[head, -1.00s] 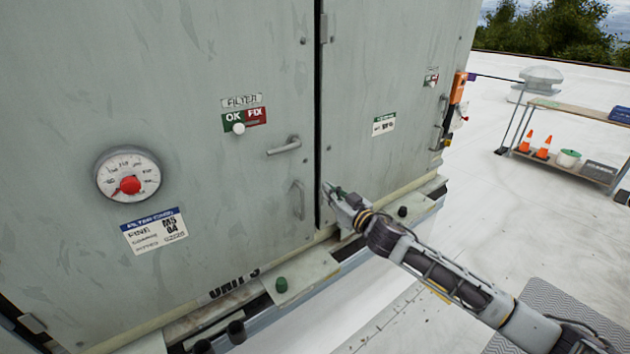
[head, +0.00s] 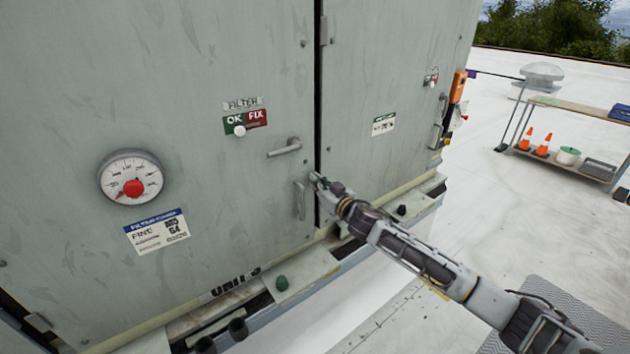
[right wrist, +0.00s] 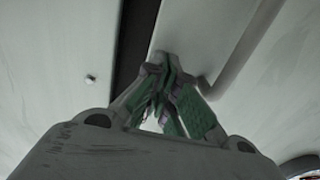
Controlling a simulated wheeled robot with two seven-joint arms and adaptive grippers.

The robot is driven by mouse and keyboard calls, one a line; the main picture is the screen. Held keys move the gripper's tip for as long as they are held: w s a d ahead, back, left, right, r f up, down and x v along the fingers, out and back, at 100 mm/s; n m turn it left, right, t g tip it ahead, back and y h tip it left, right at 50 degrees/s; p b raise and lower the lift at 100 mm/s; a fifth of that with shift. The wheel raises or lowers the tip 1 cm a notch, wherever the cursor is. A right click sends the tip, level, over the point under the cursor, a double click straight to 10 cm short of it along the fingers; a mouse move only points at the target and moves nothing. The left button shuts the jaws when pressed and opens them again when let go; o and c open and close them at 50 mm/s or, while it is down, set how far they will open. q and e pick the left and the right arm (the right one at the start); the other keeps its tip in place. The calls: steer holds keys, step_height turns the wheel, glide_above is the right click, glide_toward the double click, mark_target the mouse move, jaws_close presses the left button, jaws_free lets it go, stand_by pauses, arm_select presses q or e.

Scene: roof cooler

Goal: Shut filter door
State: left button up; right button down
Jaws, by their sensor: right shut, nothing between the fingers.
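The grey filter door (head: 200,60) fills the left of the head view, with a FILTER label, a handle (head: 284,147) and a lower pull bar (head: 299,200). A narrow dark gap (head: 318,90) runs along its right edge. My right gripper (head: 315,178) is shut and empty at the door's right edge, just right of the pull bar. In the right wrist view, its fingertips (right wrist: 165,62) meet near the pale edge beside the dark gap, with the bar curving at their right. I cannot tell whether they touch the door. My left gripper is not in view.
A neighbouring panel (head: 385,80) stands right of the gap. A ledge (head: 305,272) with dark and green knobs runs below the cabinet. A bench (head: 570,165) with orange cones stands at the right on the white roof. Open roof lies between.

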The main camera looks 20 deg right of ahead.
steer(key=shift+w+a, duration=0.15)
steer(key=shift+w, duration=0.25)
